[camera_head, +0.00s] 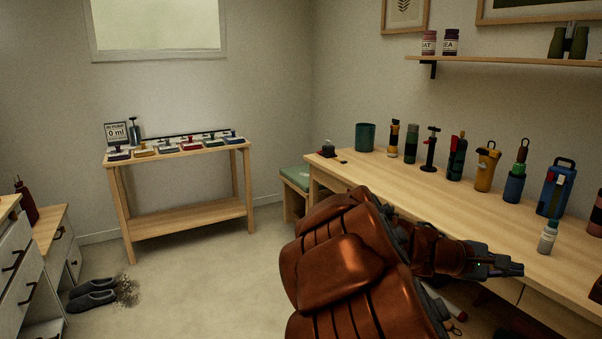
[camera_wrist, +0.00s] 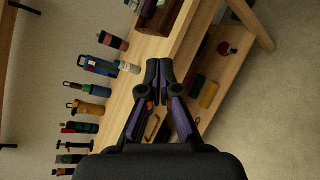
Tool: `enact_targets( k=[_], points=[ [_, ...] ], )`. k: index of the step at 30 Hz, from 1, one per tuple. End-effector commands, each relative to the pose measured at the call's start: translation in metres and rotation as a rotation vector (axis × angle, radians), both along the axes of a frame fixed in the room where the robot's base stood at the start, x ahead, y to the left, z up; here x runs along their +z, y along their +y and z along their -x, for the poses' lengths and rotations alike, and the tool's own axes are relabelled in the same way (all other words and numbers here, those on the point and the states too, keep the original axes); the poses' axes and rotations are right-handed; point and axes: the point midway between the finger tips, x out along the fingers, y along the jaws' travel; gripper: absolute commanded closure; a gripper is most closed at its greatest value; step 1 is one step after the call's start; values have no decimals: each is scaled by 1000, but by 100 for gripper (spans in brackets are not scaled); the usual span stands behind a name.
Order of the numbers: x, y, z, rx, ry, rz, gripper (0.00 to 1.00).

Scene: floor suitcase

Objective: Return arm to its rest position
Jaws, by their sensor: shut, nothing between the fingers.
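My arm reaches out over the front edge of the long wooden bench (camera_head: 400,180) on the right in the head view. My gripper (camera_head: 512,269) is at its end, pointing right, near the bench's front edge. In the wrist view my gripper (camera_wrist: 159,66) shows with its fingertips together and nothing between them. A small white bottle (camera_head: 547,238) stands on the bench just beyond the gripper. My arm hides part of the bench front and what lies below it.
Several bottles and flasks, such as a blue one (camera_head: 556,190), line the back of the bench. A small wooden table (camera_head: 184,158) with several coloured items stands at the far wall. Dark slippers (camera_head: 92,295) lie by the white drawers (camera_head: 22,262).

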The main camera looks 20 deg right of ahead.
Motion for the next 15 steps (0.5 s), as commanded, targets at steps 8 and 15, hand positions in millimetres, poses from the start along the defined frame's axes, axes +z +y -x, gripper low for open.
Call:
enact_targets(
  k=[8, 15],
  points=[
    [19, 104, 40, -148, -324, -280, 100],
    [21, 219, 60, -245, -488, -607, 100]
  ],
)
